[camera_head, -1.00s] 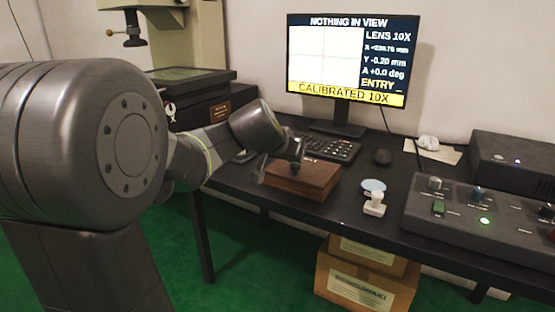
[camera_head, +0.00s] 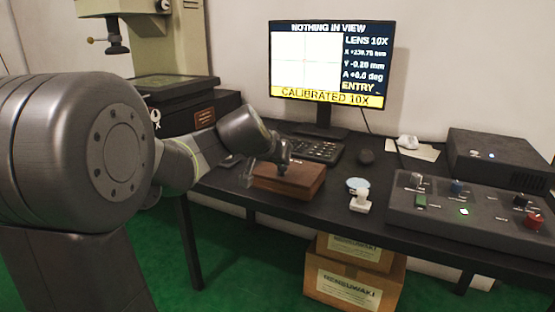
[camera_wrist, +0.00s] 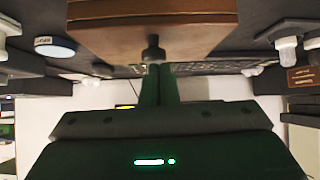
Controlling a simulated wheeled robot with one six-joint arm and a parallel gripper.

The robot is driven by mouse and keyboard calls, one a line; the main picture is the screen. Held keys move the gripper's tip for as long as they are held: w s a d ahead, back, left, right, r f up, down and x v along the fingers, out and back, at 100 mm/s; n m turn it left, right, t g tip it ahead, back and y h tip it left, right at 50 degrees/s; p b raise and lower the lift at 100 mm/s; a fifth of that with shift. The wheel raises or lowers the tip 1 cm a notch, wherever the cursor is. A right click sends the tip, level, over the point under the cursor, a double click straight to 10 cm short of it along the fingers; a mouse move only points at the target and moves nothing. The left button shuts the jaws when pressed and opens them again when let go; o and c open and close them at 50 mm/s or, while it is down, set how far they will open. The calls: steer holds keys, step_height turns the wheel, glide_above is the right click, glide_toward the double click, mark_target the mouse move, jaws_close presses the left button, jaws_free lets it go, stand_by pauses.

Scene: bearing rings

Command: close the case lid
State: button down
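In the wrist view the case (camera_wrist: 205,38) fills the top middle. My gripper (camera_head: 283,158) is over the far part of the case, pointing down. In the wrist view its fingers (camera_wrist: 158,84) look pressed together, with a small dark knob-like piece (camera_wrist: 153,50) at their tips against the brown surface. Whether the tips touch the lid is hard to tell.
The monitor (camera_head: 330,62) stands behind. Cardboard boxes (camera_head: 350,285) are under the desk.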

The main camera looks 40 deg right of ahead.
step_height(320, 180, up, 3)
steer(key=p, duration=0.2)
steer(key=shift+w+a+p, duration=0.15)
steer(key=shift+p, duration=0.25)
steer(key=s+a+f, duration=0.2)
steer(key=s+a, duration=0.2)
steer(key=a, duration=0.4)
steer(key=shift+a+f+b, duration=0.2)
steer(key=shift+a+b, duration=0.05)
steer(key=shift+b, duration=0.2)
steer(key=shift+w+d, duration=0.1)
steer(key=shift+d, duration=0.05)
steer(key=w+d+r, duration=0.1)
steer(key=d, duration=0.2)
steer(key=w+d+r, duration=0.1)
steer(key=d, duration=0.1)
steer(key=w+d+r, duration=0.1)
steer(key=d, duration=0.2)
steer(key=shift+w+d+p, duration=0.35)
steer(key=shift+w, duration=0.05)
steer(key=shift+a+f+b, duration=0.1)
steer(key=shift+f+b, duration=0.3)
steer(key=shift+f, duration=0.3)
steer(key=shift+s+a+f, duration=0.1)
steer(key=shift+s+f, duration=0.05)
steer(key=shift+f, duration=0.3)
